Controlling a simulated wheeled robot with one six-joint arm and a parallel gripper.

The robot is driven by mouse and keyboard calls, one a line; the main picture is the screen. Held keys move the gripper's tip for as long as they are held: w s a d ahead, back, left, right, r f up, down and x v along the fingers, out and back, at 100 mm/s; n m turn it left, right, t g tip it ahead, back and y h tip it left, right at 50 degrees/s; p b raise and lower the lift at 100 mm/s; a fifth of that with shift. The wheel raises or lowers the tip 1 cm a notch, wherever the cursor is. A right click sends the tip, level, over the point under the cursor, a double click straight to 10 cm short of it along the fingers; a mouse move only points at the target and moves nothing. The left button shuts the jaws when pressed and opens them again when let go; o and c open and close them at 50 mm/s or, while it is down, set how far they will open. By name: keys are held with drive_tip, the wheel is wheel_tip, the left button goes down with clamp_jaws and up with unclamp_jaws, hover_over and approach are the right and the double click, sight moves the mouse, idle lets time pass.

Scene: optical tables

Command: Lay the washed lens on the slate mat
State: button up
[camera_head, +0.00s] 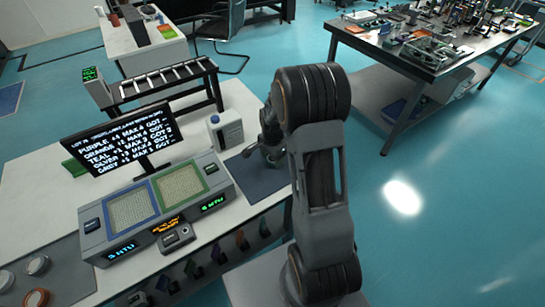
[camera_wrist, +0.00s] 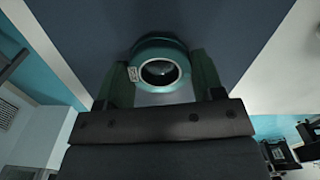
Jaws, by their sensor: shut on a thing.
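The lens (camera_wrist: 147,52) is a round teal-green mount with a dark ring, a glassy centre and a small white label on its left side. My gripper (camera_wrist: 162,80) is shut on it, with one finger at each side, in the wrist view. The slate mat (camera_head: 257,182) is a dark blue-grey sheet at the table's right end. It fills much of the wrist view's background (camera_wrist: 235,35), behind the lens. In the head view my gripper (camera_head: 270,153) is over the mat's far part. Whether the lens touches the mat cannot be told.
A white bottle (camera_head: 226,131) stands close left of the mat. A console (camera_head: 160,235) with blue-framed and green-framed pads lies further left, behind it a monitor (camera_head: 122,138) and a roller rack (camera_head: 165,82). Several round pieces lie at lower left. The mat's near part is bare.

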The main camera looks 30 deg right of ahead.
drive_tip(key=shift+f, duration=0.25)
drive_tip(key=shift+f, duration=0.15)
drive_tip(key=o, duration=1)
wheel_tip(320, 180, up, 12)
drive_tip(key=shift+s+a+r+n+t+b, duration=0.1)
drive_tip(key=shift+s+a+r+n+t, duration=0.6)
drive_tip(key=shift+s+a+r+n, duration=1.35)
drive_tip(key=shift+s+a+r+n+t+b, duration=0.1)
drive_tip(key=shift+s+a+r+n+t, duration=0.85)
drive_tip(key=shift+s+n, duration=2.1)
drive_tip(key=shift+s+a+r+n+t+b, duration=0.1)
drive_tip(key=shift+s+a+r+n+t, duration=0.35)
drive_tip(key=shift+s+a+r+n, duration=1.35)
